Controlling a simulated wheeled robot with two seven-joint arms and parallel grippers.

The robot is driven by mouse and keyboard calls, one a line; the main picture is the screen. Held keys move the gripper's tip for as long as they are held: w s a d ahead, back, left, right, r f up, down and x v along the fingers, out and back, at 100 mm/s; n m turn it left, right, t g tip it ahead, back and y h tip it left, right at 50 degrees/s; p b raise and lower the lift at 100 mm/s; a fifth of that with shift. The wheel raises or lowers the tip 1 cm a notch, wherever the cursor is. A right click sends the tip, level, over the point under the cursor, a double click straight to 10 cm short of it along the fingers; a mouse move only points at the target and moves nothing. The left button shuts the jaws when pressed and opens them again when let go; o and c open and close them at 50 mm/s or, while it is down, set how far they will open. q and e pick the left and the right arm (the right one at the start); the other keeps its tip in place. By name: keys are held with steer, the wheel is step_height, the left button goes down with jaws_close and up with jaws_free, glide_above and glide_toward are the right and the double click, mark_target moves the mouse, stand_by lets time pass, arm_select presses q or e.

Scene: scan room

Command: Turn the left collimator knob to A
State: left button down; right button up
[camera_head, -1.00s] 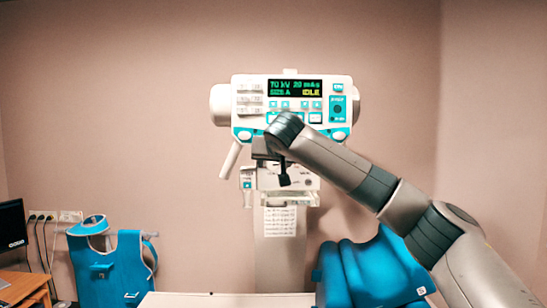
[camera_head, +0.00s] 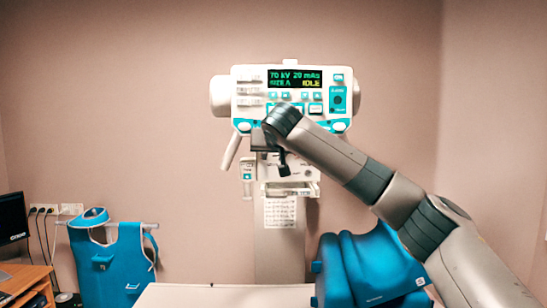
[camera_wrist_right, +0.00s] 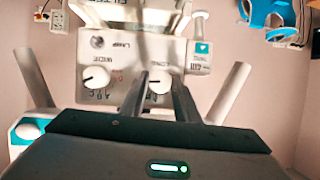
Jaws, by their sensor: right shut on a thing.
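The collimator box (camera_head: 304,174) hangs under the white control console (camera_head: 248,85). In the right wrist view, upside down, its face shows two white knobs with letters by them. My right gripper (camera_wrist_right: 160,90) is shut on the left collimator knob (camera_wrist_right: 158,82), one finger on each side. The other knob (camera_wrist_right: 97,79) stands free beside it. In the head view my right gripper (camera_head: 284,168) is in front of the box and hides the left knob. The console display (camera_head: 295,78) reads 70 kV 20 mAs, SIZE A, IDLE. My left gripper is not in view.
A pale table (camera_head: 225,296) lies below the column (camera_head: 280,255). Blue padded things (camera_head: 365,265) stand at the right under my right arm. A blue apron (camera_head: 125,265) hangs at the left, near a desk with a monitor (camera_head: 12,218). Handles flank the collimator.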

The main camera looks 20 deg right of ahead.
steer(key=shift+a+f+n+h+b, duration=0.25)
steer(key=shift+n+b, duration=0.25)
steer(key=shift+b, duration=0.3)
steer(key=shift+r+n+g+h+b, duration=0.1)
steer(key=shift+n+g+h+b, duration=0.25)
steer(key=shift+n+h, duration=0.2)
steer(key=shift+r+n+h, duration=0.1)
steer(key=shift+n+h, duration=0.5)
steer(key=shift+n, duration=0.25)
steer(key=shift+a+n+h+b, duration=0.1)
steer(key=shift+n+h+b, duration=0.4)
steer(key=shift+n, duration=0.5)
steer(key=n+h, duration=0.1)
steer(key=n+b, duration=0.1)
steer(key=shift+w+a+f+n+h, duration=0.1)
steer(key=shift+f+n+h, duration=0.2)
steer(key=shift+h, duration=0.1)
steer(key=shift+n+h+b, duration=0.7)
steer(key=shift+n+b, duration=0.15)
steer(key=shift+n, duration=0.45)
